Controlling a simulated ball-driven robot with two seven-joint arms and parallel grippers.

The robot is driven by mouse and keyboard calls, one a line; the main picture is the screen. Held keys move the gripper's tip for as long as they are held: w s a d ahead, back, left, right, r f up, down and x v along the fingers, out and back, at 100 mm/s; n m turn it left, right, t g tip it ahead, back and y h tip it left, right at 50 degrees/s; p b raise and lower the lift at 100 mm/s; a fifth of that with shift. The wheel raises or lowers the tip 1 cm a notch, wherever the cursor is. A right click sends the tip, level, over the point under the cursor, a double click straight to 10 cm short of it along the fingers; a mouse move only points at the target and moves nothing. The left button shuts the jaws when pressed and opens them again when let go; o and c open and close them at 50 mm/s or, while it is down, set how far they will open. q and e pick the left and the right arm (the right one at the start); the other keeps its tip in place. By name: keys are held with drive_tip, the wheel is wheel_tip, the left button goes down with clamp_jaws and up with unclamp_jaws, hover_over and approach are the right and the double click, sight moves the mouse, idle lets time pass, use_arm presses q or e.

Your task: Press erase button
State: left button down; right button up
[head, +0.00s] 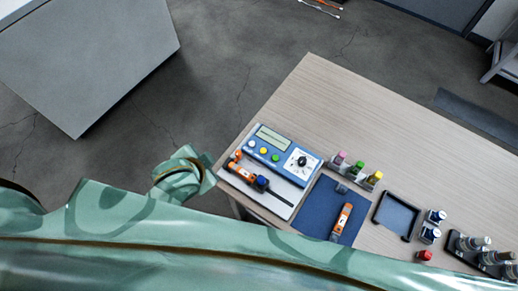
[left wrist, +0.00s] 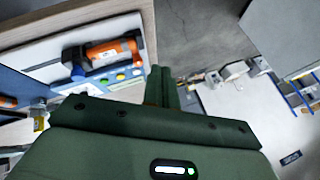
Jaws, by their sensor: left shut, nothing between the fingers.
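The blue and white instrument (head: 282,150) stands near the table's near-left edge in the head view, with a display, a dark dial and a row of buttons. The buttons are a white one (head: 250,143), a yellow one (head: 263,150) and a green one (head: 275,157). Their labels are too small to read, so I cannot tell which is erase. In the left wrist view my left gripper (left wrist: 161,88) is shut and empty, beside the table edge and apart from the instrument (left wrist: 128,86). My right gripper is not in view.
An orange handheld device (head: 243,174) lies on a white plate before the instrument. Another orange device (head: 341,220) lies on a blue mat (head: 316,205). Capped bottles (head: 357,168), a dark tray (head: 397,215) and a red-capped vial (head: 424,255) stand farther right. The table's back is clear.

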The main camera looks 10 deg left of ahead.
use_arm(q)
drive_tip(key=w+d+r+m+g+h, duration=0.1)
drive_tip(key=w+d+r+m+h, duration=0.3)
drive_tip(key=d, duration=0.7)
drive_tip(key=d+r+n+g+h, duration=0.1)
drive_tip(key=d+r+h, duration=0.1)
drive_tip(key=d+h, duration=0.6)
drive_tip(key=n+g+y, duration=0.2)
drive_tip(key=n+y, duration=0.1)
drive_tip(key=n, duration=0.3)
hover_over(263, 151)
drive_tip(key=a, duration=0.1)
wheel_tip(263, 151, down, 5)
drive_tip(key=shift+s, duration=0.15)
drive_tip(key=shift+f, duration=0.1)
wheel_tip(263, 151, down, 9)
drive_tip(key=b, duration=0.6)
drive_tip(key=shift+r+b, duration=0.2)
drive_tip(key=shift+b, duration=0.2)
drive_tip(key=shift+f, duration=0.35)
